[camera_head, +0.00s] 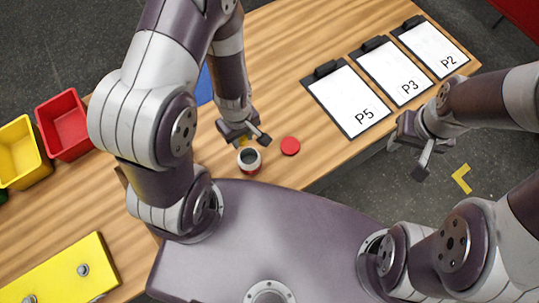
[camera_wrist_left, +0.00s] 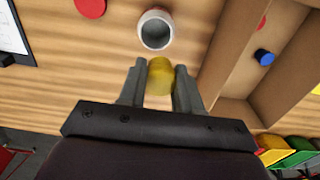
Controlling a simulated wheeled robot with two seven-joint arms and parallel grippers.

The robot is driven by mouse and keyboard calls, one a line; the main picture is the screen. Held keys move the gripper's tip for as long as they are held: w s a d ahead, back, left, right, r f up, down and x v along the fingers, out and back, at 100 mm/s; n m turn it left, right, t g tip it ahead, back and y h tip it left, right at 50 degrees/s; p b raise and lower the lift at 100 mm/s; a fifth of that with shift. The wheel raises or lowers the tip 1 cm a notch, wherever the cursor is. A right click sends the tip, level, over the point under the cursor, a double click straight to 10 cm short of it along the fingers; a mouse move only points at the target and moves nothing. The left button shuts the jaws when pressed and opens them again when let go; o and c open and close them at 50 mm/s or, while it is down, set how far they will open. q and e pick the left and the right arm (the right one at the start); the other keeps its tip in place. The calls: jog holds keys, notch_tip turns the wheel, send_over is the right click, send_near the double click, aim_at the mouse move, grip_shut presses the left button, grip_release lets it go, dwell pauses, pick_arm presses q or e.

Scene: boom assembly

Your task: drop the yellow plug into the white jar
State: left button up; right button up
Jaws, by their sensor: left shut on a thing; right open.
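The white jar (camera_head: 249,168) stands on the wooden table in front of my left gripper (camera_head: 250,141), its open dark mouth facing up. In the left wrist view the jar (camera_wrist_left: 156,31) is just beyond the fingertips. My left gripper (camera_wrist_left: 161,68) is shut on the yellow plug (camera_wrist_left: 161,77), which sits between its two fingers. The plug (camera_head: 243,141) is mostly hidden by the gripper in the head view. The plug is outside the jar; I cannot tell its exact height. My right gripper (camera_head: 408,160) is open and empty, off the table's right edge.
A red disc (camera_head: 290,146) lies right of the jar. Clipboards P5 (camera_head: 350,98), P3 (camera_head: 394,72) and P2 (camera_head: 434,48) lie further right. A red bin (camera_head: 62,125) and yellow bin (camera_head: 20,152) are at left. A brown box (camera_wrist_left: 235,75) with small coloured pieces is beside the jar.

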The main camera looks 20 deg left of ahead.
aim_at(241, 145)
pick_arm(q)
jog(key=f, duration=0.1)
jog(key=a+f+b, duration=0.1)
jog(key=b, duration=0.1)
jog(key=shift+s+a+f, duration=0.15)
jog(key=shift+s+f, duration=0.2)
jog(key=shift+f, duration=0.05)
jog(key=f+b, duration=0.2)
jog(key=d+f+b, duration=0.1)
jog(key=shift+w, duration=0.25)
jog(key=shift+a+r, duration=0.1)
jog(key=shift+a, duration=0.1)
jog(key=o, duration=1.1)
jog(key=shift+s+a, duration=0.1)
jog(key=shift+s, duration=0.05)
jog(key=shift+d+r, duration=0.15)
jog(key=shift+d, duration=0.05)
notch_tip(241, 145, up, 12)
jog(key=shift+f, duration=0.1)
jog(key=shift+r, duration=0.3)
jog(key=shift+a, duration=0.1)
pick_arm(e)
jog(key=f, duration=0.5)
jog(key=shift+s+a+f, duration=0.1)
jog(key=shift+a+f, duration=0.05)
jog(key=shift+a, duration=0.25)
